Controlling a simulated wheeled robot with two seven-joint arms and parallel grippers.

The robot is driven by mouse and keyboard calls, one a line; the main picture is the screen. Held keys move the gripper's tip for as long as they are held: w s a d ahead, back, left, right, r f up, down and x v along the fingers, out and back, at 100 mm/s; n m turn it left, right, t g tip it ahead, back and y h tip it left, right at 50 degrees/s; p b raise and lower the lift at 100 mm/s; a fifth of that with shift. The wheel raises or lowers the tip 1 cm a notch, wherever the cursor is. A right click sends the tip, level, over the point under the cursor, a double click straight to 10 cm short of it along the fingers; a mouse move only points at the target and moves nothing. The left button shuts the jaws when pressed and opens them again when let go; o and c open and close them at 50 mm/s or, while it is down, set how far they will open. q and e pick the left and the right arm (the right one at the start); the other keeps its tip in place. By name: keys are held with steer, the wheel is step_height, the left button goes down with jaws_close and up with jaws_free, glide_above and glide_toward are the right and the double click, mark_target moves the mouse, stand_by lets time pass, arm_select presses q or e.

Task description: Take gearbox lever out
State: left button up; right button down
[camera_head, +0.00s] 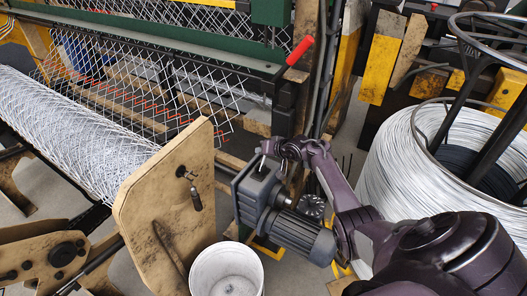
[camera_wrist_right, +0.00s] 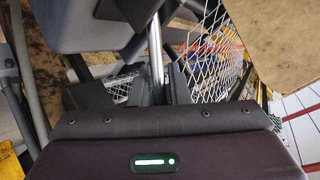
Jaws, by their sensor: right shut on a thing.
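The grey gearbox with its motor (camera_head: 290,222) stands in the middle of the head view, beside the wooden side plate. My right gripper (camera_head: 280,148) is at the top of the gearbox, its arm coming in from the lower right. In the right wrist view, the gearbox lever (camera_wrist_right: 155,50) is a bright metal rod between the dark fingers of my right gripper (camera_wrist_right: 152,88), which is shut on it. In the head view the fingers largely hide the lever. I cannot tell whether its lower end is still seated. My left gripper is not in view.
A worn wooden plate (camera_head: 170,205) with a small black handle stands left of the gearbox. A white bucket (camera_head: 228,252) is in front. A large wire coil (camera_head: 395,150) fills the right. Chainlink mesh (camera_head: 85,125) and a red-handled lever (camera_head: 300,50) are behind.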

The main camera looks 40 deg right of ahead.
steer(key=c, duration=1.4)
jaws_free()
steer(key=shift+w+d+r, duration=0.3)
steer(key=shift+d+r, duration=0.05)
steer(key=shift+r, duration=0.1)
steer(key=shift+c, duration=0.2)
steer(key=shift+o, duration=0.3)
steer(key=shift+s+f, duration=0.1)
steer(key=shift+f, duration=0.15)
steer(key=shift+s+a+r, duration=0.1)
steer(key=p+v, duration=0.1)
steer(key=v, duration=0.6)
steer(key=shift+s, duration=0.25)
steer(key=shift+r, duration=0.1)
